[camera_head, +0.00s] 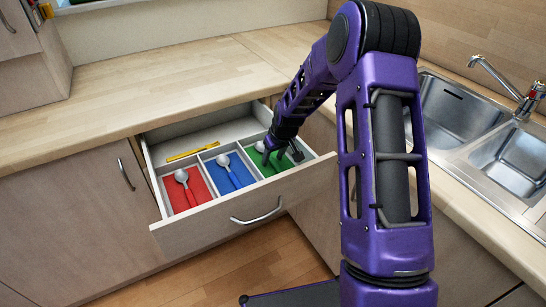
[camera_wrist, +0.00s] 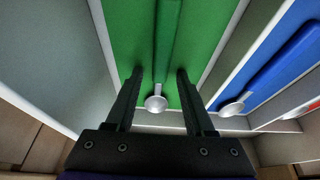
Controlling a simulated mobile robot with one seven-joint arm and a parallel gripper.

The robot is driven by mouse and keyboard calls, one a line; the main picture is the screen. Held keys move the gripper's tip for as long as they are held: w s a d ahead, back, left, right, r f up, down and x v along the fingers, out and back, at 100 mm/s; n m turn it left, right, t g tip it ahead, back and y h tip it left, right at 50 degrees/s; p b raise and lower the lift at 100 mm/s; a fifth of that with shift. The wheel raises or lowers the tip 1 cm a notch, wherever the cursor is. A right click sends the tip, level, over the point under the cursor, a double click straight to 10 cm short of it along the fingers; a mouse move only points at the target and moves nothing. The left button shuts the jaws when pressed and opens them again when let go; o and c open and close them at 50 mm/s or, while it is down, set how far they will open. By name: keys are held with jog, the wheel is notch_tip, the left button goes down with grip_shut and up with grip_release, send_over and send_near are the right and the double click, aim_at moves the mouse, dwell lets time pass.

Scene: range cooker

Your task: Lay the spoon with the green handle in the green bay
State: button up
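The spoon with the green handle lies in the green bay (camera_head: 263,169) of the open drawer. In the wrist view its green handle (camera_wrist: 167,42) runs along the green floor (camera_wrist: 202,25), and its silver bowl (camera_wrist: 155,103) points toward my gripper. In the head view its silver bowl (camera_head: 260,147) shows, while most of the handle is hidden behind my gripper. My gripper (camera_head: 279,157) is low over the green bay. In the wrist view my gripper (camera_wrist: 159,72) is open, with one finger on each side of the spoon and a gap to both.
A spoon with a blue handle (camera_head: 229,172) lies in the blue bay and one with a red handle (camera_head: 187,187) in the red bay. A yellow utensil (camera_head: 191,153) lies in the rear compartment. The drawer front (camera_head: 243,205) and thin dividers border the bays. The wooden counter (camera_head: 150,90) is clear.

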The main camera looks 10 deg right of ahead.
jog(key=shift+r, duration=0.55)
jog(key=p+v, duration=0.2)
jog(key=v, duration=0.9)
jog(key=shift+s+r, duration=0.1)
jog(key=shift+r, duration=0.05)
